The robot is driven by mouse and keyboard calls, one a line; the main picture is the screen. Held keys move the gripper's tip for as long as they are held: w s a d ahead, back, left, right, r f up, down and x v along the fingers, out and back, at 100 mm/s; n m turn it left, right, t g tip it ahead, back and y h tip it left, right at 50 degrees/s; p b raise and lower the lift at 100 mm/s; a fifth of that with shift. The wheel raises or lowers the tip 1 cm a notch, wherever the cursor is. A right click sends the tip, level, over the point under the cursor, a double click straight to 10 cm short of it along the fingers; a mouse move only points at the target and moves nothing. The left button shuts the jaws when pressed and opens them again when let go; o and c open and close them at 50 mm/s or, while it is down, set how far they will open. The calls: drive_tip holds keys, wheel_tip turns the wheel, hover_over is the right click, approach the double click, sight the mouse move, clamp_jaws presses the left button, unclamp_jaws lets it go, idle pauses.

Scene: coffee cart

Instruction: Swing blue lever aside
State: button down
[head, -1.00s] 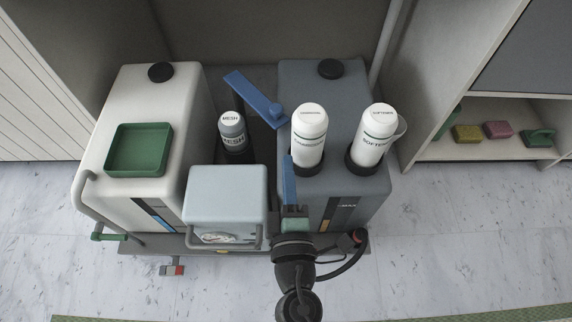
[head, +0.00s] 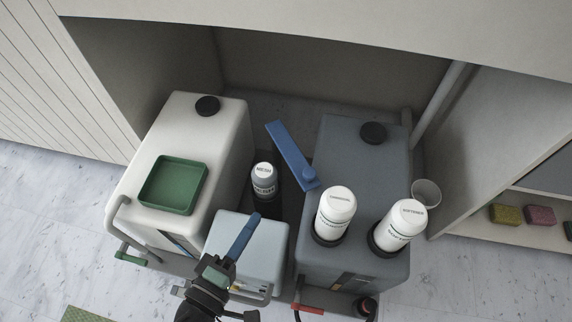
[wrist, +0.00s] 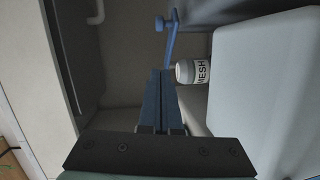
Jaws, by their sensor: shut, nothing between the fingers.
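The blue lever (head: 289,154) is a flat bar with a round knob at its near end, lying slanted over the gap between the white tank and the dark grey tank. Its far end points up and left in the head view. Part of it also shows at the top of the wrist view (wrist: 171,38). My gripper (head: 254,218) has blue fingers, pressed together and empty, above the pale blue box, nearer me than the lever and apart from it. The closed fingers also fill the middle of the wrist view (wrist: 160,77).
Two white bottles (head: 337,212) (head: 402,226) stand in holders by the dark grey tank (head: 355,150). The white tank (head: 225,125) carries a green tray (head: 173,184). The pale blue box (head: 268,240) is below my gripper.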

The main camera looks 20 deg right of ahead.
drive_tip(key=shift+s+a+r, duration=0.15)
drive_tip(key=shift+a+r, duration=0.1)
drive_tip(key=w+d+f+b, duration=0.1)
drive_tip(key=w+d+b, duration=0.5)
drive_tip(key=d, duration=0.5)
drive_tip(key=shift+w+d+f, duration=0.15)
drive_tip(key=shift+d+f, duration=0.05)
drive_tip(key=shift+f, duration=0.15)
drive_tip(key=shift+d, duration=0.1)
